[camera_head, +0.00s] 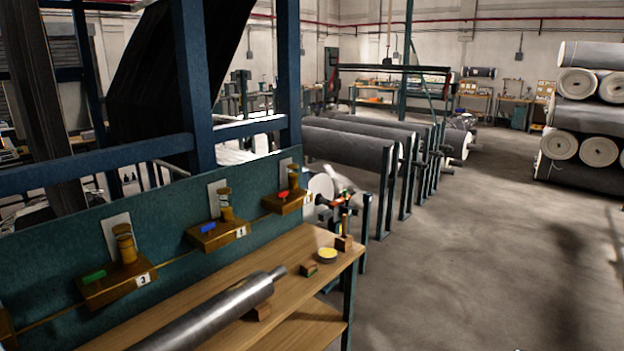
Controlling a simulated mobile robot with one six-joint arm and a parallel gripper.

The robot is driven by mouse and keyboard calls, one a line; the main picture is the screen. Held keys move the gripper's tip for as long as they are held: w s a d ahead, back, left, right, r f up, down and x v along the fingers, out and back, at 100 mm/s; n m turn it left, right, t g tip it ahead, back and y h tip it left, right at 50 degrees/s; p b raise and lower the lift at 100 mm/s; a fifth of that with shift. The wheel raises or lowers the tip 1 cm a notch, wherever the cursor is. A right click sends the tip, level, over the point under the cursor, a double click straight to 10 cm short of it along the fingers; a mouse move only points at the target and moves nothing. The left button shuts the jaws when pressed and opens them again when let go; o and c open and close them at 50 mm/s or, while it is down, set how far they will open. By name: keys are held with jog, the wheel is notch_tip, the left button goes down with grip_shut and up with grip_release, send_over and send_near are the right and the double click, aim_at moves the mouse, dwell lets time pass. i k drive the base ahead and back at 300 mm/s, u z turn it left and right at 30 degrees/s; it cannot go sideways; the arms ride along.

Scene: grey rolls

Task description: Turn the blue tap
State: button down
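The blue tap (208,227) is a small blue handle on top of a brown block (217,236) on the green panel, the middle of three such blocks. A brass cylinder (226,204) stands just behind it, and a small white number label is on the block's front. A green tap (94,277) is on the block to the left and a red tap (283,195) on the block to the right. The blue handle lies roughly along the block's length. My gripper is not seen in this view.
A wooden bench (290,250) runs below the taps, with a grey metal roller (215,315) lying along it. A yellow-topped round tin (327,254) and small wooden blocks stand at its far end. Dark blue posts (290,70) rise behind the panel. The floor (480,270) at right is clear.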

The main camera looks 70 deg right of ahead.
aim_at(208, 228)
jog(key=u, duration=0.7)
jog(key=k, duration=0.15)
jog(key=z, duration=2.85)
jog(key=k, duration=0.95)
jog(key=u, duration=0.2)
jog(key=i, duration=0.75)
jog(key=z, duration=0.05)
